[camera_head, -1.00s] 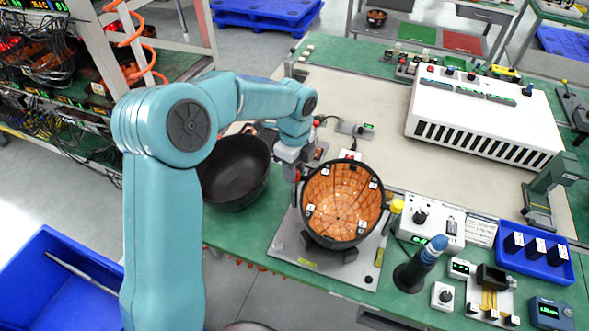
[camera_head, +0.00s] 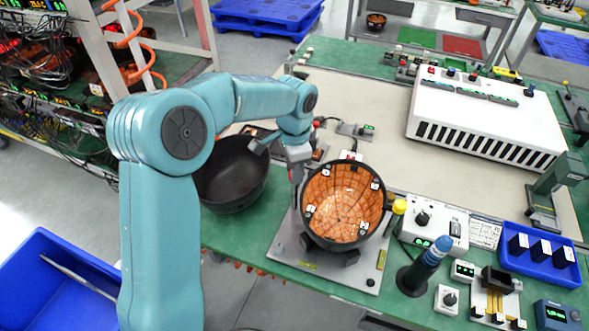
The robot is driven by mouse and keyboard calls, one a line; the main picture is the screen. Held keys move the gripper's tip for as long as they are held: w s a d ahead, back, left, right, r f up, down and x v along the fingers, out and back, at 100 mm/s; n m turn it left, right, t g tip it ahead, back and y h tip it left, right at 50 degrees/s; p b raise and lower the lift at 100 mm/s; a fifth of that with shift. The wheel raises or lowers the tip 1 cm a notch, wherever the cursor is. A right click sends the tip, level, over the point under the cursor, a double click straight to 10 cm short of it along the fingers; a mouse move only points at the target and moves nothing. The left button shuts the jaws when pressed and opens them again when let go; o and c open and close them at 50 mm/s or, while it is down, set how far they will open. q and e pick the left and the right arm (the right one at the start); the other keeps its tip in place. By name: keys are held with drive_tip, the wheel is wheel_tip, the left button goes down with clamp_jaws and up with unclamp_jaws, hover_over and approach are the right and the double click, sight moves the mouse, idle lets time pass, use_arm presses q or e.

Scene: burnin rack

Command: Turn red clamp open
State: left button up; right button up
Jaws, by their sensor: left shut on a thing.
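My left gripper (camera_head: 297,178) points down at the left rim of an orange-lined black bowl (camera_head: 345,203). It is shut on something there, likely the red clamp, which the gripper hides. The bowl sits in a fixture on a grey metal plate (camera_head: 308,255) at the table's front edge. Small white-tagged pieces line the bowl's inside. A yellow knob (camera_head: 399,206) stands at the fixture's right side. My right gripper is not in view.
An empty black bowl (camera_head: 232,175) stands just left of the gripper. Right of the fixture are a control box (camera_head: 433,225), a blue-topped screwdriver in a stand (camera_head: 425,268) and a blue tray (camera_head: 537,275). A white slotted unit (camera_head: 485,122) stands behind. The beige mat (camera_head: 385,100) has free room.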

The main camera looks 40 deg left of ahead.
use_arm(q)
drive_tip(key=shift+r+n, duration=0.15)
drive_tip(key=shift+n, duration=0.85)
drive_tip(key=shift+w, duration=0.1)
drive_tip(key=o, duration=1.1)
drive_tip(key=shift+c, duration=0.2)
wheel_tip(320, 180, up, 16)
drive_tip(key=shift+r, duration=0.15)
